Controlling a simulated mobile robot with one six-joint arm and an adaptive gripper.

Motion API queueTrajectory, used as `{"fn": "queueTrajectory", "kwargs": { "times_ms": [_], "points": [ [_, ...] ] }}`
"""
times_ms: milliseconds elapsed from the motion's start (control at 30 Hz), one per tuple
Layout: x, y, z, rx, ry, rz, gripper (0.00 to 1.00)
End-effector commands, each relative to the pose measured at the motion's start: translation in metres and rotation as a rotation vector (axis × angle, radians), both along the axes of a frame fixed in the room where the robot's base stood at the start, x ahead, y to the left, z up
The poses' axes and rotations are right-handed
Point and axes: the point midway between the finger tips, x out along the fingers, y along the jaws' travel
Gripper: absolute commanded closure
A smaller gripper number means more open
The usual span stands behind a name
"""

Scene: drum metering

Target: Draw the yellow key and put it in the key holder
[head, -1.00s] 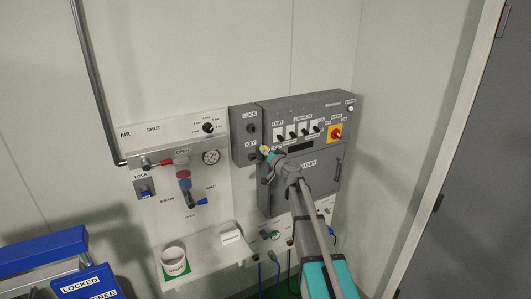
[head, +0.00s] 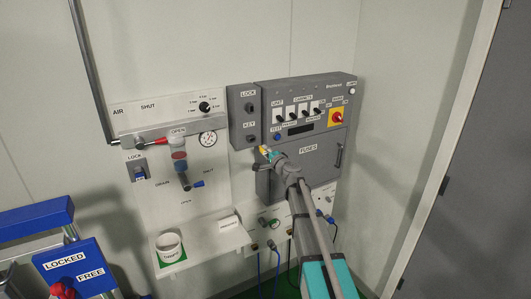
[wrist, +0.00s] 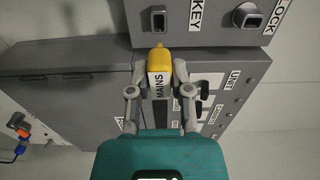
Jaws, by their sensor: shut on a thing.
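The yellow key (wrist: 160,60), with a white MAINS tag, is held between the fingertips of my gripper (wrist: 159,88) in the wrist view. My gripper is shut on it. In the head view the key (head: 265,150) is a small yellow patch at the tip of my gripper (head: 271,155), just below and right of the KEY socket. The key holder (head: 237,118) is a narrow grey box with a LOCK socket above and a KEY socket (head: 250,138) below. In the wrist view the KEY socket (wrist: 158,20) lies just beyond the key, with a gap apparent between them.
The grey fuse cabinet (head: 330,165) with switches and a red-yellow rotary switch (head: 336,118) adjoins the holder on the right. The air panel (head: 140,200) with gauge and valves is at left. A white cup (head: 169,248) stands on the shelf. A blue LOCKED/FREE fixture (head: 75,265) is lower left.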

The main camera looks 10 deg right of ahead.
Motion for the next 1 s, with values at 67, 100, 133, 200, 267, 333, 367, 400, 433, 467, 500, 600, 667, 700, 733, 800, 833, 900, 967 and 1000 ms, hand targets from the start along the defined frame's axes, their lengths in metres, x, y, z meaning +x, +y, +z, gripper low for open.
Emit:
{"fn": "queueTrajectory", "kwargs": {
  "times_ms": [67,100,133,200,267,333,367,400,433,467,500,600,667,700,733,800,833,900,967,1000],
  "points": [
    [0.0,0.0,-0.003,0.012,0.004,0.0,1.0],
    [0.0,0.0,-0.003,0.016,0.005,0.0,1.0],
    [0.0,0.0,-0.002,0.018,0.006,0.0,1.0],
    [0.0,0.0,-0.002,0.019,0.006,0.0,1.0],
    [0.0,0.0,-0.002,0.019,0.006,0.0,1.0],
    [0.0,0.0,-0.002,0.018,0.006,0.0,1.0],
    [0.0,0.0,-0.002,0.018,0.006,0.0,1.0],
    [0.0,0.0,-0.002,0.018,0.006,0.0,1.0],
    [0.0,0.0,-0.002,0.018,0.006,0.0,1.0],
    [0.0,0.0,-0.002,0.018,0.006,0.0,1.0],
    [0.0,0.0,-0.002,0.017,0.006,0.0,1.0],
    [0.002,0.0,-0.002,0.017,0.006,0.0,1.0],
    [0.003,0.001,-0.002,0.017,0.006,0.0,1.0],
    [0.005,0.001,-0.002,0.017,0.006,0.0,1.0],
    [0.006,0.001,-0.002,0.017,0.006,0.0,1.0],
    [0.009,0.002,-0.002,0.017,0.006,0.001,1.0],
    [0.01,0.003,-0.002,0.017,0.006,0.001,1.0],
    [0.014,0.004,-0.002,0.017,0.006,0.001,1.0],
    [0.018,0.005,-0.002,0.017,0.006,0.001,1.0],
    [0.021,0.006,-0.002,0.016,0.005,0.001,1.0]
  ]
}}
